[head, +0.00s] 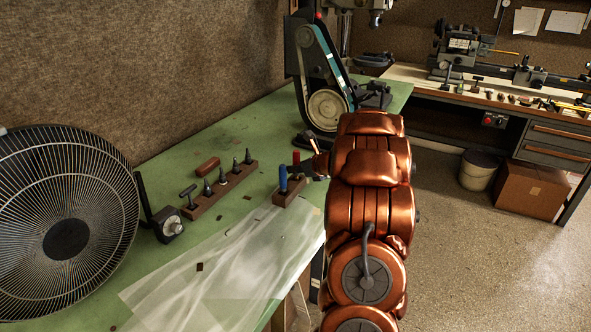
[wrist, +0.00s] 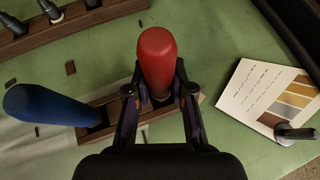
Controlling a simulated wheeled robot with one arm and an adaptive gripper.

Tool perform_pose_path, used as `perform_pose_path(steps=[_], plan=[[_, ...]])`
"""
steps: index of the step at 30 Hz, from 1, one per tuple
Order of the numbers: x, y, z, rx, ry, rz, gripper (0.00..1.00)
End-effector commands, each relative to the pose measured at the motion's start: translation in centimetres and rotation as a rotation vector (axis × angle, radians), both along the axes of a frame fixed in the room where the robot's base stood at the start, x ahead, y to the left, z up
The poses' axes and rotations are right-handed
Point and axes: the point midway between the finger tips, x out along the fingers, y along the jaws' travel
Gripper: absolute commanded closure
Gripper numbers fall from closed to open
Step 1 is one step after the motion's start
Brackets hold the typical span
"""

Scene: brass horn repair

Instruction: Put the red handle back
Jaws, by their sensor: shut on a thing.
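The red handle (wrist: 158,62) stands between the fingers of my gripper (wrist: 158,92) in the wrist view, and the fingers are shut on its lower part. Its lower end is over the right part of a small wooden block (wrist: 105,102); I cannot tell whether it sits in the block. A blue handle (wrist: 45,106) stands at the block's left part and leans left in this view. In the head view the blue handle (head: 283,179) stands in the block (head: 284,201), with my gripper (head: 301,165) just right of it. The red handle's tip (head: 296,157) barely shows there.
A wooden rack (head: 217,193) with several dark tools stands left of the block, near a brown oblong piece (head: 207,166). A fan (head: 66,225) and a dial gauge (head: 170,228) are farther left. A swatch card (wrist: 262,95) lies right. A clear sheet (head: 215,275) covers the bench front.

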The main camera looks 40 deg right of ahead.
Motion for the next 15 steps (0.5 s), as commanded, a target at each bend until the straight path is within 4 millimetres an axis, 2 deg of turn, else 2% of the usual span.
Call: perform_pose_path(steps=[15], plan=[[0.00, -0.02, -0.67, 0.000, 0.000, 0.000, 1.00]])
